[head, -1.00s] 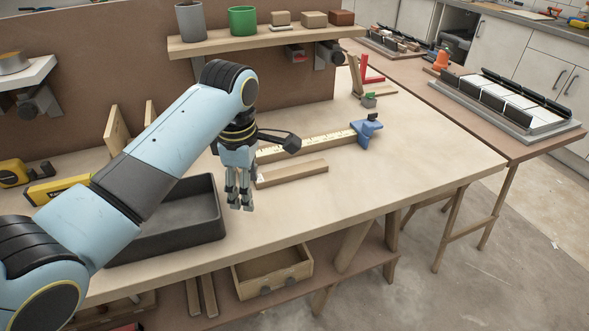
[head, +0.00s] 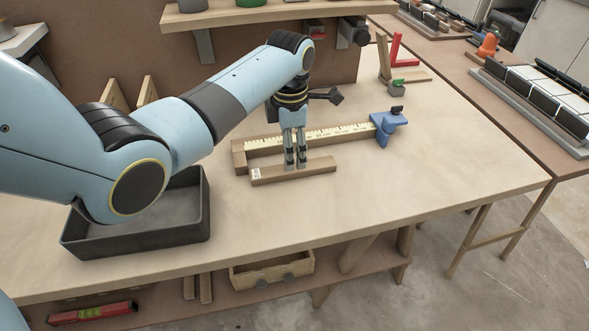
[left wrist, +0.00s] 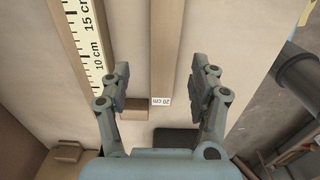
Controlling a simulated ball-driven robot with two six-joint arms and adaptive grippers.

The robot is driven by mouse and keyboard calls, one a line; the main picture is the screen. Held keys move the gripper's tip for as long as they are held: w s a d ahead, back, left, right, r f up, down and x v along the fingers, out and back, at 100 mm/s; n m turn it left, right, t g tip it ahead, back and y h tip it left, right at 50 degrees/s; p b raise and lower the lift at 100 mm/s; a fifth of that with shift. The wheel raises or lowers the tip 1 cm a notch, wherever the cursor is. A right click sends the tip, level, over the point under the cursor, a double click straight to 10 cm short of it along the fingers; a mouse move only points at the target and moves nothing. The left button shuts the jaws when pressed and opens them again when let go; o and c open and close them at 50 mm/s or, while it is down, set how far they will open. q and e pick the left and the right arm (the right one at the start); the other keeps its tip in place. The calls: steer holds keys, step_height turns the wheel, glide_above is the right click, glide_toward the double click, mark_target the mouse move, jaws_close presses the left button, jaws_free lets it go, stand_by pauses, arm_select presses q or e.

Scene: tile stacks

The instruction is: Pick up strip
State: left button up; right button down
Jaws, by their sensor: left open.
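The strip (head: 315,171) is a plain light-brown wooden bar with a small white label at its left end. It lies on the workbench in front of a ruler jig (head: 250,146). In the left wrist view the strip (left wrist: 167,50) runs up the picture, and its label reads "20 cm". My left gripper (head: 295,164) points down over the strip's middle. In the left wrist view its fingers (left wrist: 160,75) are open, one on each side of the strip, with gaps to it. Contact with the bench cannot be told. My right gripper is out of view.
The jig has a yellow scale and a blue stop (head: 383,128) at its right end. A dark tray (head: 206,215) stands on the left of the bench. A red upright piece (head: 397,50) stands at the back right. The front right of the bench is clear.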

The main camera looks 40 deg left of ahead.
arm_select(q)
steer(key=f, duration=0.4)
steer(key=shift+d+f, duration=0.3)
steer(key=shift+d, duration=0.05)
steer(key=shift+c, duration=0.2)
steer(key=c, duration=1.1)
jaws_close()
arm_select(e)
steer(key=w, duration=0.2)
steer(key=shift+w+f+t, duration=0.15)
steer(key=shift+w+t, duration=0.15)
